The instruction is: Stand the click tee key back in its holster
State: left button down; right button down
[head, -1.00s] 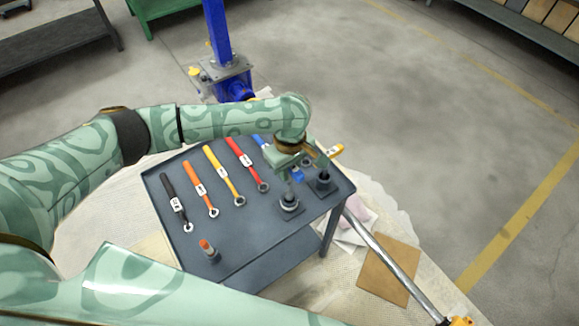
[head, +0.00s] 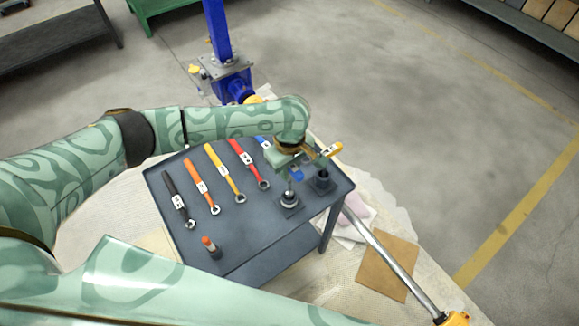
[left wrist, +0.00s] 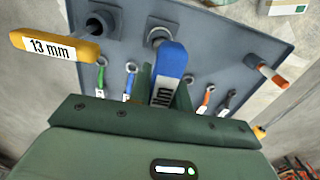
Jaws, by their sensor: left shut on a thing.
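My left gripper (head: 292,168) is shut on the blue handle of the click tee key (left wrist: 168,62), whose white label is partly covered by a finger. In the head view, the gripper hides most of this key. Its shank points down at a dark holster (head: 289,201) near the tray's right side; this holster also shows in the left wrist view (left wrist: 158,37). I cannot tell how deep the tip sits in it. A second tee key with a yellow handle marked 13 mm (left wrist: 55,47) stands at the neighbouring holster (head: 322,180). My right gripper is out of view.
The grey cart top (head: 243,240) carries a row of coloured spanners (head: 224,173) left of the holsters. A blue post (head: 218,35) rises behind. A metal bar (head: 395,268) leans at the right.

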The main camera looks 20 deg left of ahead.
pick_arm(q)
jog(key=shift+f+b, duration=0.55)
jog(key=shift+f, duration=2.05)
jog(key=c, duration=1.2)
grip_release()
notch_tip(320, 180, up, 16)
jog(key=p, duration=0.7)
jog(key=shift+r+p, duration=0.2)
jog(key=shift+p, duration=0.15)
jog(key=shift+f, duration=0.1)
